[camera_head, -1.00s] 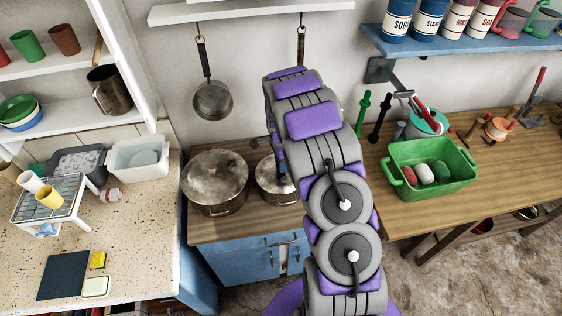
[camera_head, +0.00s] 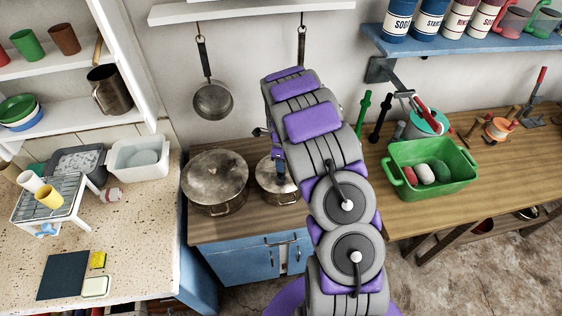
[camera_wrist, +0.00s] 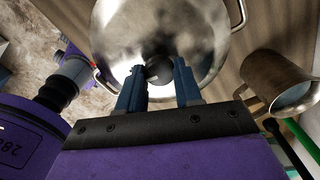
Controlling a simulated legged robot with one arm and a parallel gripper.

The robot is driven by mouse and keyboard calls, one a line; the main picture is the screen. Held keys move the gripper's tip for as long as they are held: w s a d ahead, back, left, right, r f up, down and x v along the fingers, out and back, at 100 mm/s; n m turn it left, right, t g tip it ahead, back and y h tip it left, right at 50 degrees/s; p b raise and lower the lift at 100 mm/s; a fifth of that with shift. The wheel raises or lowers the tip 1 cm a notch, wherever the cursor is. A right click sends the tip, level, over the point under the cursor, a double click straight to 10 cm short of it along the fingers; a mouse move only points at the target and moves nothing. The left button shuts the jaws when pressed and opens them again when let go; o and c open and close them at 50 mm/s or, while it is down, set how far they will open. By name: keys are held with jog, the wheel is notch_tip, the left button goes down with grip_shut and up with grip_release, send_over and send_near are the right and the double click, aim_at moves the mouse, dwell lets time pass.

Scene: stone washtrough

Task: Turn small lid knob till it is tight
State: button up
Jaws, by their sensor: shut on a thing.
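The small lidded pot (camera_head: 268,182) stands on the wooden counter, partly hidden behind my arm in the head view. Its shiny metal lid (camera_wrist: 130,30) fills the top middle of the wrist view. The small dark lid knob (camera_wrist: 158,68) sits between my two blue fingers. My gripper (camera_wrist: 161,82) is shut on the knob from both sides. In the head view my gripper is mostly hidden by my arm, just above the small pot. How tight the knob is cannot be seen.
A larger lidded pot (camera_head: 215,180) stands close to the left. A metal mug (camera_wrist: 280,82) is right of the small pot in the wrist view. A green tub (camera_head: 432,168) stands on the right bench. Pans hang on the wall behind.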

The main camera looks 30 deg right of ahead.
dwell(0.5)
jog(key=o, duration=1)
jog(key=shift+o, duration=0.2)
jog(key=shift+r, duration=0.1)
notch_tip(320, 180, up, 17)
jog(key=p, duration=0.1)
